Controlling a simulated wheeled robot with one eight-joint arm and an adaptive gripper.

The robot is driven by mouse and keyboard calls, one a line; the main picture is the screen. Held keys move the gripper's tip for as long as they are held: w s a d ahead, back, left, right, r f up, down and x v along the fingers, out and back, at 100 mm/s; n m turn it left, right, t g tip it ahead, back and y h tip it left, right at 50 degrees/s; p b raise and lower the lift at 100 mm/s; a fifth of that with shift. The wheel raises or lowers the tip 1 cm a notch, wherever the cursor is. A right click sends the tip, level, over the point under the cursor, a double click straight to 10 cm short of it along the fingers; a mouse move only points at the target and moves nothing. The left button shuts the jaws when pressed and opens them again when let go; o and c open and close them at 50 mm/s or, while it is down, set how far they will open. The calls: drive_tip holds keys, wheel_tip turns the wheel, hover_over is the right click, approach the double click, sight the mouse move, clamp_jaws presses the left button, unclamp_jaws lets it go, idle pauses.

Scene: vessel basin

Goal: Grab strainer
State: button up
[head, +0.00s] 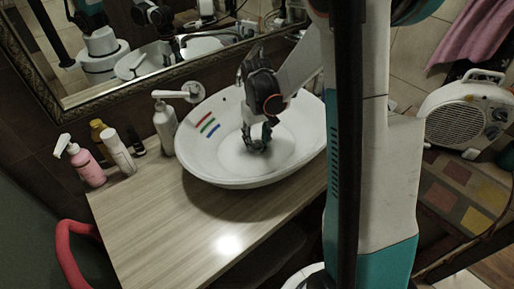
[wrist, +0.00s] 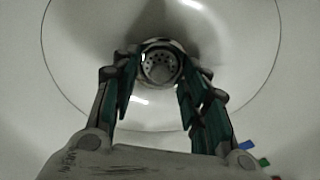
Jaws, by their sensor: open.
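The strainer (wrist: 161,66) is a round metal piece with small holes, at the bottom middle of the white basin (head: 200,165). In the wrist view it shows ahead of my fingertips, roughly between them. My gripper (head: 258,146) is inside the basin, pointing down, with its fingers spread and nothing between them. It also shows in the wrist view (wrist: 160,88), one finger on each side. I cannot tell how far the fingertips are from the strainer. In the head view my gripper hides the strainer.
Red, green and blue strips (head: 207,124) lie on the basin's inner left wall. A white pump bottle (head: 165,128) stands close by the basin's left side. A pink bottle (head: 86,166) and a white bottle (head: 118,153) stand further left. The wooden counter (head: 165,215) is clear in front.

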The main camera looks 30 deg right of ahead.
drive_tip(key=shift+c, duration=0.5)
drive_tip(key=c, duration=0.9)
drive_tip(key=shift+o, duration=0.2)
drive_tip(key=shift+r, duration=0.2)
